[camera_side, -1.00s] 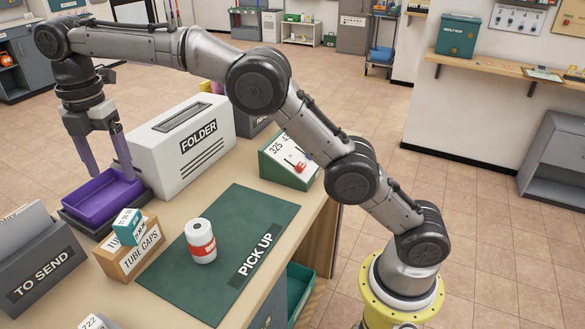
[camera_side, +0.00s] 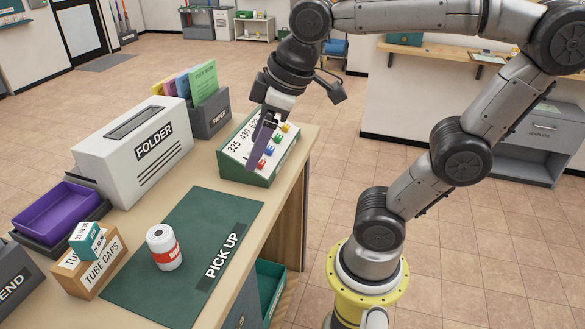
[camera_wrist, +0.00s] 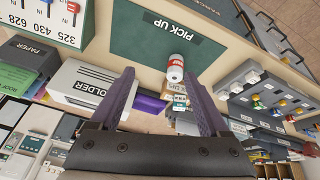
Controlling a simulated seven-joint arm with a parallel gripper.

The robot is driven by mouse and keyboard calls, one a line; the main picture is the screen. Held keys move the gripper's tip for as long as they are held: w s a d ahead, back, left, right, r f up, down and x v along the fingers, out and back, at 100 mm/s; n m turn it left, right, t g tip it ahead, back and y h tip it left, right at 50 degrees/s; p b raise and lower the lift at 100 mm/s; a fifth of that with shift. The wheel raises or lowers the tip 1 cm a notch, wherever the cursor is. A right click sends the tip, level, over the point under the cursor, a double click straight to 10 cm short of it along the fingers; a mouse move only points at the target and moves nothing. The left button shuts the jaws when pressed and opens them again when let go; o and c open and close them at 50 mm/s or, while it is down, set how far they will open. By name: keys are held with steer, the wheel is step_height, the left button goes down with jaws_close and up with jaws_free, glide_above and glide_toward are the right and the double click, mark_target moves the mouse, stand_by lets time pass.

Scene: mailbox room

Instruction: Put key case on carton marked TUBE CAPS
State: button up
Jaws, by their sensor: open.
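The carton marked TUBE CAPS (camera_side: 100,273) stands at the left front of the counter, with a small teal and white box (camera_side: 87,240) on top. No thing is clearly marked as a key case. Red, blue, green and yellow pieces sit on a sloped green stand (camera_side: 236,172) numbered 325, 430, 628; I cannot tell whether one is the key case. My gripper (camera_side: 259,150) is in front of the stand's face in the side view, hiding part of it. In the wrist view my gripper (camera_wrist: 158,75) is open, with nothing held between its fingers.
A white and red jar (camera_side: 165,248) stands on the green PICK UP mat (camera_side: 205,262). The FOLDER box (camera_side: 145,150), a PAPER holder (camera_side: 212,118) and a purple tray (camera_side: 60,213) line the back. The right part of the mat is clear.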

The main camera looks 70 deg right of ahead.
steer(key=s+d+f+m, duration=0.1)
steer(key=s+f+m, duration=0.2)
steer(key=s+f, duration=0.2)
steer(key=shift+s+f+m+t, duration=0.15)
steer(key=shift+s+m+t, duration=0.15)
steer(key=shift+s+t, duration=0.15)
steer(key=shift+d, duration=0.1)
stand_by(1.3)
steer(key=shift+o, duration=0.4)
